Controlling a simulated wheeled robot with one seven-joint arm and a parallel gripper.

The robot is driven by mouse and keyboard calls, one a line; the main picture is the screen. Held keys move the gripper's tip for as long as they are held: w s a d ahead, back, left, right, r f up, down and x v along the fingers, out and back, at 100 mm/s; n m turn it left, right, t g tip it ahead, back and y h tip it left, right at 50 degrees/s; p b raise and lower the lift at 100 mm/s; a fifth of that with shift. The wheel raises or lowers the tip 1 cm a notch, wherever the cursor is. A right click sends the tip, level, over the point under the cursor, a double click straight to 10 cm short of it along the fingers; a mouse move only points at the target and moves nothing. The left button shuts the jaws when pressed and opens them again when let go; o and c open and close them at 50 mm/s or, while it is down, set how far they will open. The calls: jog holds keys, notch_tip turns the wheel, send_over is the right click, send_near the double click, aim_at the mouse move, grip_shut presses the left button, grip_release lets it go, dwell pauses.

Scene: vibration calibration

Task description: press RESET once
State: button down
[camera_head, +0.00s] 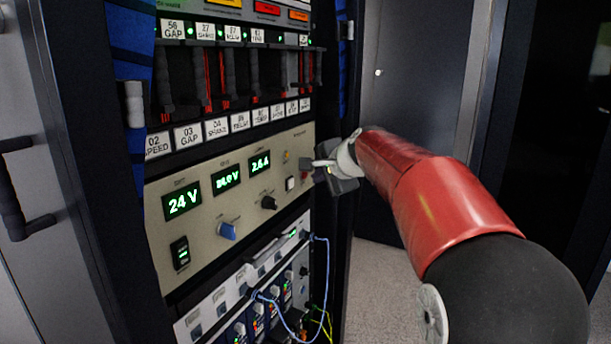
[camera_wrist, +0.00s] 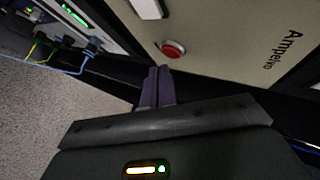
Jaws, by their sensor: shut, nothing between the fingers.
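A beige power panel (camera_head: 245,205) in the rack carries a white square button (camera_head: 290,183) and a red button (camera_head: 304,172) at its right end. In the wrist view the red button (camera_wrist: 172,49) is round with a pale collar, and the white button (camera_wrist: 148,8) shows at the top edge. I can read no RESET label on either. My gripper (camera_head: 312,164) is shut and empty at the panel's right end. In the wrist view its fingertips (camera_wrist: 158,70) lie together just below the red button; whether they touch the panel I cannot tell.
The panel also has green displays (camera_head: 226,179), a blue knob (camera_head: 227,231), a black knob (camera_head: 269,202) and a rocker switch (camera_head: 180,253). Slider rows sit above. Blue cables (camera_head: 327,275) hang from modules below. An open rack door (camera_head: 50,180) stands at left.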

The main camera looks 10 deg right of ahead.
dwell(0.5)
jog(key=shift+w+a+p, duration=0.25)
jog(key=shift+a+p, duration=0.05)
jog(key=shift+a, duration=0.1)
jog(key=shift+w+a, duration=0.25)
jog(key=shift+a, duration=0.05)
dwell(0.6)
dwell(0.4)
jog(key=shift+s+d, duration=0.5)
jog(key=shift+d, duration=0.15)
jog(key=shift+s+d+b, duration=0.7)
jog(key=shift+s+d, duration=0.05)
jog(key=shift+d, duration=0.25)
jog(key=shift+s+d+b, duration=0.65)
jog(key=shift+s+d, duration=0.1)
jog(key=shift+d, duration=0.25)
